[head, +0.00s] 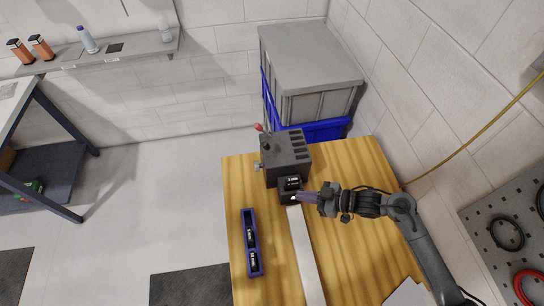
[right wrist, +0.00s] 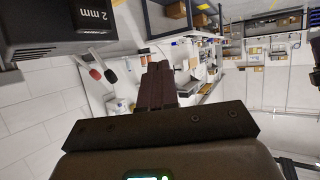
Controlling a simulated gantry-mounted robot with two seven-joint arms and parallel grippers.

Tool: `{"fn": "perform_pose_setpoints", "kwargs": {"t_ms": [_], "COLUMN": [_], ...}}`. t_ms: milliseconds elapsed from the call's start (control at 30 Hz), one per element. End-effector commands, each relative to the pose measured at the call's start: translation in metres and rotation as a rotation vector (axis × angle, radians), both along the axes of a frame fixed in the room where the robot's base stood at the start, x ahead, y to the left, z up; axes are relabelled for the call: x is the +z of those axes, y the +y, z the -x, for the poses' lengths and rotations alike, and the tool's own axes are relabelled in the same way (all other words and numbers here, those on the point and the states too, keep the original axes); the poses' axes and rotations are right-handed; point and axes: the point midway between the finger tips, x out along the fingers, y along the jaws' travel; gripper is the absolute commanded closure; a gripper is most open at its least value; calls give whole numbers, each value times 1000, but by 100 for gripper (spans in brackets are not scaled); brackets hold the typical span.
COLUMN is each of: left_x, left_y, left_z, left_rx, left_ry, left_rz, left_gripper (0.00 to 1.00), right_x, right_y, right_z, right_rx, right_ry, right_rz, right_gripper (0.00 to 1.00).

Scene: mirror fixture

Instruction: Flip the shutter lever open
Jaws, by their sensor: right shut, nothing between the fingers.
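The fixture (head: 287,153) is a dark grey box with slots on top, at the far edge of the wooden table. A lever with a red knob (head: 258,127) sticks up at its back left. A small black block with a white label (head: 290,186) sits at its near side. My right gripper (head: 302,197) is shut and empty, close by this block; I cannot tell whether they touch. In the right wrist view, its fingers (right wrist: 157,86) are together, the red-tipped lever (right wrist: 95,73) is to their left, and a black block marked "2 mm" (right wrist: 92,16) is at upper left. My left gripper is out of view.
A blue tray (head: 245,214) with black labelled blocks lies on the table's left. A pale strip (head: 306,260) runs down the table (head: 350,170). Blue and grey crates (head: 308,60) stand behind. A pegboard (head: 500,210) is at right. The table's right rear is clear.

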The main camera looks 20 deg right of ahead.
Motion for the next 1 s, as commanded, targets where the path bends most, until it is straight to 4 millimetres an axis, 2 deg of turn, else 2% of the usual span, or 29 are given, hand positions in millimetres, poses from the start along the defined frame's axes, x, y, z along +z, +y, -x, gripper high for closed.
{"fn": "perform_pose_setpoints", "kwargs": {"t_ms": [33,133,200,333,433,567,1000], "left_x": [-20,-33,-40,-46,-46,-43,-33], "left_y": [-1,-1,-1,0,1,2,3], "left_z": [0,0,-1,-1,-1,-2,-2], "left_rx": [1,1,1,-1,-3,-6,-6], "left_ry": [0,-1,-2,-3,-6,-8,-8], "left_rz": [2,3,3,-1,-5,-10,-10], "left_gripper": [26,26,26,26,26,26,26], "right_x": [-3,15,32,57,65,65,38], "right_y": [-20,-51,-63,-72,-70,-62,-11], "right_z": [-21,-53,-72,-90,-98,-107,-157], "right_rx": [6,-8,-22,-30,-32,-34,-31], "right_ry": [-30,-81,-127,-187,-205,-210,-209], "right_rz": [16,56,75,94,94,92,90], "right_gripper": [100,100,100,100,100,100,100]}}
